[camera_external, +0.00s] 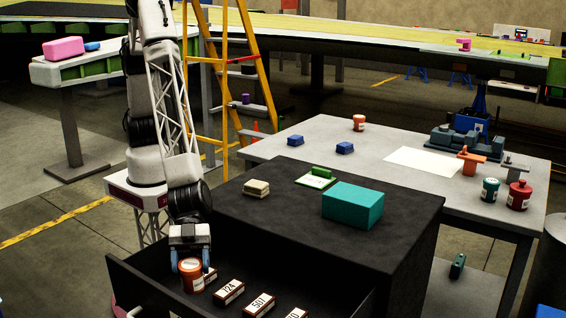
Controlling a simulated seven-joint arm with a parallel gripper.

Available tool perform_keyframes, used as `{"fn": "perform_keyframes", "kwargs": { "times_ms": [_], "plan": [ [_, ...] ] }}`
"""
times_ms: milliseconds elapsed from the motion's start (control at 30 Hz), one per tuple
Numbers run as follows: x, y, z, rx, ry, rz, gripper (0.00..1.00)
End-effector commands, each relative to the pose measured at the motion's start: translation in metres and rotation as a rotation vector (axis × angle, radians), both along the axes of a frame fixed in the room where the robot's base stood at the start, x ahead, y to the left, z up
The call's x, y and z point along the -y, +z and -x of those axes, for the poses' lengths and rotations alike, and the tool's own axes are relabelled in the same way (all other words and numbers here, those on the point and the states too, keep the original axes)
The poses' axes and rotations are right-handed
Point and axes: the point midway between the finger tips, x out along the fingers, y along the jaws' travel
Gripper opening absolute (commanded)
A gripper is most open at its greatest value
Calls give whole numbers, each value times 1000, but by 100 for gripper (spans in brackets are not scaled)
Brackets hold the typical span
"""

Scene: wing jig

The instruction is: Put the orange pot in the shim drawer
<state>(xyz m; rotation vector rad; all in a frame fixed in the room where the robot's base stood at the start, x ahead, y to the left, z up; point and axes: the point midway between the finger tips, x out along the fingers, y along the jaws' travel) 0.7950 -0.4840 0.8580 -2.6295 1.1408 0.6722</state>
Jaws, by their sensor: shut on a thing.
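The orange pot (191,277) is an orange cylinder with a pale label, upright between the fingers of my gripper (190,265). My gripper points down and is shut on the pot. Both are over the left end of the open shim drawer (145,287) of the black cabinet. The pot is beside a labelled block at its right. I cannot tell whether its base touches the drawer floor.
Labelled blocks (229,291) lie in a row in the drawer. The cabinet top (290,212) holds a teal box (352,205), a beige block (256,188) and a green item on a white card. Another orange pot (359,123) stands on the grey table (420,201) behind.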

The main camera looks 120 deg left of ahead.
Motion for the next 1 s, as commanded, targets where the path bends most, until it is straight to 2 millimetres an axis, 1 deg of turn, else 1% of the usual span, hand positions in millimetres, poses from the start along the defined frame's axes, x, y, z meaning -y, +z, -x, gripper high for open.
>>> {"fn": "perform_keyframes", "kwargs": {
  "times_ms": [33, 100, 233, 367, 733, 1000],
  "plan": [
    [0, -8, 0, -2, 0, 0, 35],
    [0, -17, 0, -1, 0, 1, 35],
    [0, -31, 0, 0, 0, 0, 35],
    [0, -36, 0, 1, 0, 1, 35],
    [0, -39, 0, 0, -1, 1, 35],
    [0, -62, 0, -1, -1, 0, 35]
  ]
}}
